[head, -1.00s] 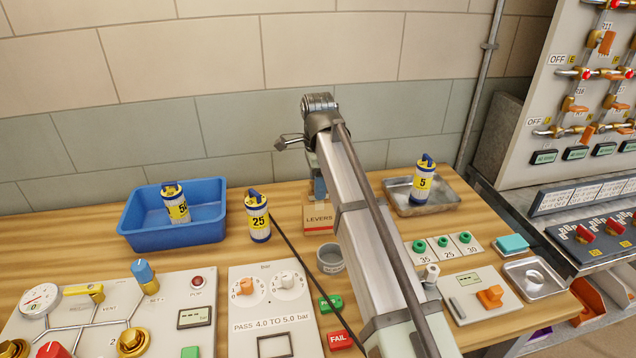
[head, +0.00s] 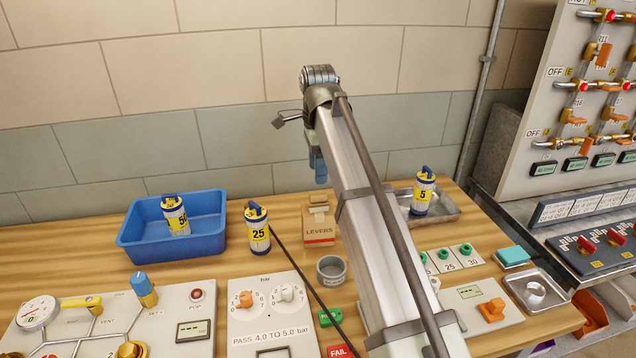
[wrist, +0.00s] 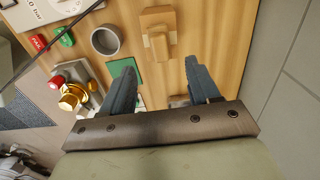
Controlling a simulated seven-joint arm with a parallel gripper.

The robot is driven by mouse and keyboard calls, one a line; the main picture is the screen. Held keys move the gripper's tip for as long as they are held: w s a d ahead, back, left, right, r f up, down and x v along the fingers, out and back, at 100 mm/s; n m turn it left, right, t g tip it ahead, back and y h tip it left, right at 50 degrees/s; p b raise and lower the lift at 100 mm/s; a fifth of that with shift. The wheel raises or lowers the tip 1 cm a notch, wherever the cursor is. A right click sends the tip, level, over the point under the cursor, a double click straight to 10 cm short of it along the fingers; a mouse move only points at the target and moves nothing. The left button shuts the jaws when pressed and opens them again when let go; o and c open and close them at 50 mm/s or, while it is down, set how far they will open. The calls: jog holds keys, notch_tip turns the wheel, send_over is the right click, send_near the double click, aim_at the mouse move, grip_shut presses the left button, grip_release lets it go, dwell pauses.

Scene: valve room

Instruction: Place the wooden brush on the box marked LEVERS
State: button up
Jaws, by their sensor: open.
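The cardboard box marked LEVERS (head: 319,232) stands upright on the wooden bench, near the back. A small tan wooden piece, which looks like the wooden brush (head: 318,203), lies on top of this box. The wrist view shows the brush (wrist: 158,45) on the box (wrist: 157,17), just beyond my fingertips. My gripper (head: 318,172) is above the box, apart from it and from the brush. In the wrist view its two blue-grey fingers (wrist: 159,68) are spread wide with nothing between them. The bristles cannot be made out.
A grey cup (head: 331,270) stands in front of the box. Canister 25 (head: 257,230) stands to the left, beside a blue bin (head: 203,222) holding another canister. Canister 5 (head: 423,192) stands in a metal tray (head: 448,211) at right. Control panels fill the front.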

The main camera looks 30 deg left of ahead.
jog(key=shift+r, duration=1.75)
